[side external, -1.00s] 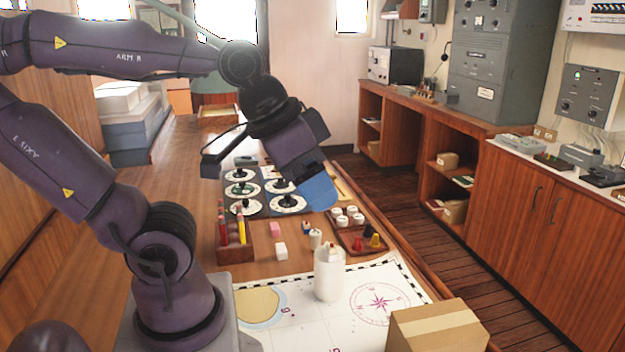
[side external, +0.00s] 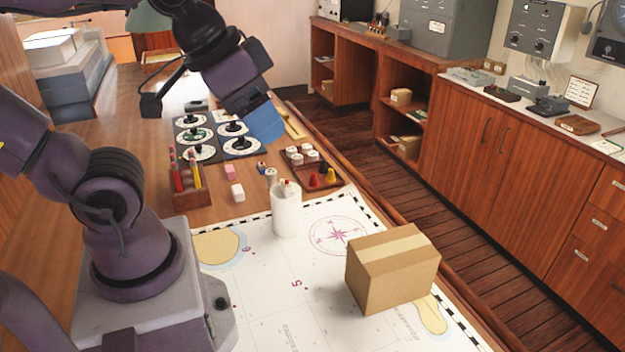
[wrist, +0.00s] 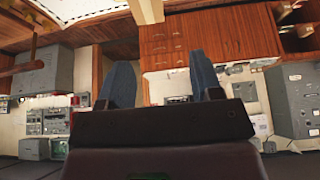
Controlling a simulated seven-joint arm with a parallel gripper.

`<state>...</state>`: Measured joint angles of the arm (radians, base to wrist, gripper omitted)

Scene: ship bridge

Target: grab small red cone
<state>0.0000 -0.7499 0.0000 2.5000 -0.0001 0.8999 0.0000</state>
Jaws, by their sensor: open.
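The small red cone (side external: 314,180) stands at the front of a brown wooden tray (side external: 302,181) on the desk, in the side external view. A yellow cone (side external: 331,176) is just right of it, and a dark cone (side external: 323,167) is behind. My gripper (side external: 265,122) hangs in the air, up and left of the tray in the picture, with its blue fingers clear of the cones. In the wrist view my two blue fingers (wrist: 162,82) are spread apart with nothing between them. No cone shows in the wrist view, which looks toward the cabinets upside down.
Several white pieces (side external: 301,157) share the tray. A white cylindrical container (side external: 287,212) and a cardboard box (side external: 393,272) stand on the chart (side external: 290,325). A wooden rack (side external: 190,199) with coloured sticks, small blocks and several dials are left of the tray.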

